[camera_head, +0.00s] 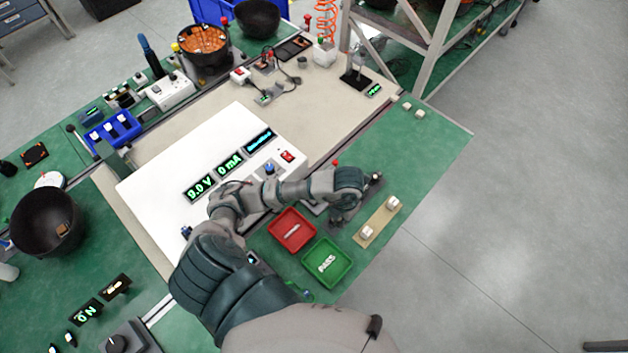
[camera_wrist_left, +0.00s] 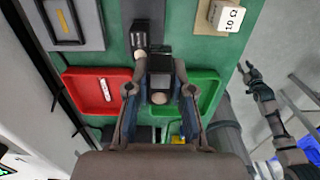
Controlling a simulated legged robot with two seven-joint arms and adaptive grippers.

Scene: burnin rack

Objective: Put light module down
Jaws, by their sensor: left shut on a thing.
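My left gripper (camera_head: 350,203) is over the green bench, just above and right of the red tray (camera_head: 292,231) and the green PASS tray (camera_head: 327,263). In the left wrist view, its fingers (camera_wrist_left: 156,84) are shut on the light module (camera_wrist_left: 160,66), a small dark block with a grey face and a round tan part. The module shows in front of the gap between the red tray (camera_wrist_left: 98,92) and green tray (camera_wrist_left: 208,90). I cannot tell whether it touches the bench. My right gripper (camera_wrist_left: 254,82) shows at the right of the wrist view, fingers apart and empty.
A tan strip with white blocks (camera_head: 380,222) lies right of the left gripper. One block reads 10 Ω in the wrist view (camera_wrist_left: 230,17). A white power supply panel (camera_head: 200,160) with lit displays stands to the left. The bench's right edge (camera_head: 440,185) borders open floor.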

